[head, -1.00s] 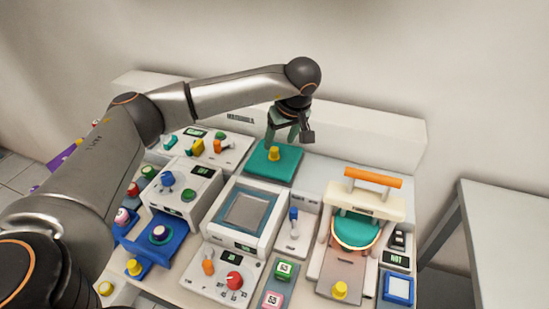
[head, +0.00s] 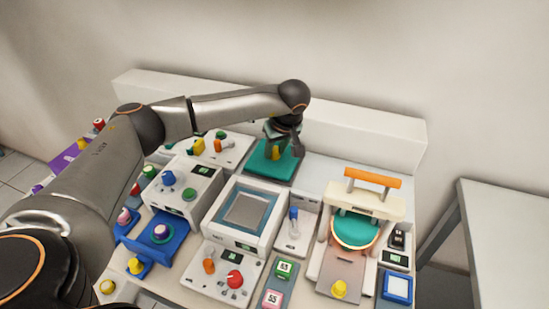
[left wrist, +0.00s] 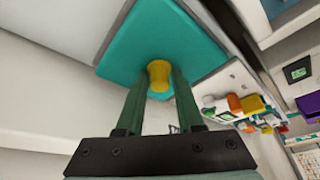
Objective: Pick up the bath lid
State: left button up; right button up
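The bath lid (head: 268,168) is a flat teal square with a yellow knob (head: 276,153) at its middle. It lies flat at the back of the bench. My left gripper (head: 281,147) points down over it, with its fingers at either side of the knob. In the left wrist view the teal lid (left wrist: 196,42) fills the top, and the yellow knob (left wrist: 158,76) shows between the two green fingertips. The fingers stand apart with the knob between them, and no firm grip shows. What is under the lid is hidden. My right gripper is not in view.
A white ledge (head: 360,137) runs behind the lid. A press with an orange handle (head: 373,178) stands to the right. A grey table (head: 510,225) is at far right.

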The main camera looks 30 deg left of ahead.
pick_arm(q)
grip_shut()
jog(key=shift+r, duration=0.1)
dwell(0.3)
